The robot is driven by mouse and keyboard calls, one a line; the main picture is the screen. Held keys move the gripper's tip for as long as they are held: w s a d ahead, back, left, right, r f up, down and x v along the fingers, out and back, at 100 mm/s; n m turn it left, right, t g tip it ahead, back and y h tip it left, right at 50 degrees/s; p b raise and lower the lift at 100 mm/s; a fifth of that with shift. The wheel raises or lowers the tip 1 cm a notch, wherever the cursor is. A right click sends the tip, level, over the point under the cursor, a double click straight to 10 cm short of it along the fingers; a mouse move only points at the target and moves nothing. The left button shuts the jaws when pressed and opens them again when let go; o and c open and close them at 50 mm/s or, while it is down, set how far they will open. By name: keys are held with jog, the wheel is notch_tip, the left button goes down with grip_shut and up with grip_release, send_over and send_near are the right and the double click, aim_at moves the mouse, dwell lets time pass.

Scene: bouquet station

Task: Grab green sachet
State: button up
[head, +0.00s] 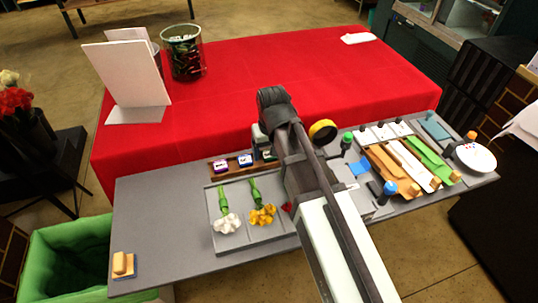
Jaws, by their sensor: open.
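A brown wooden tray (213,170) near the back edge of the grey bench holds small sachets. A purple-and-white sachet (219,163) and a blue-and-white sachet (245,160) show clearly on its left. A dark green sachet (269,155) seems to sit at the tray's right end, partly hidden by my arm. My gripper (264,147) is over that right end, close to the green sachet, and is open. My arm hides part of it, and I cannot tell whether the fingers touch or surround the sachet.
White flowers (227,223) and yellow flowers (263,215) lie on a grey board in front of the tray. A yellow tape roll (323,130) and a green-capped bottle (347,140) stand to the right. A red-covered table (250,85) lies behind the bench.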

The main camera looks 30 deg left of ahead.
jog(key=shift+f, duration=0.1)
jog(key=c, duration=1.1)
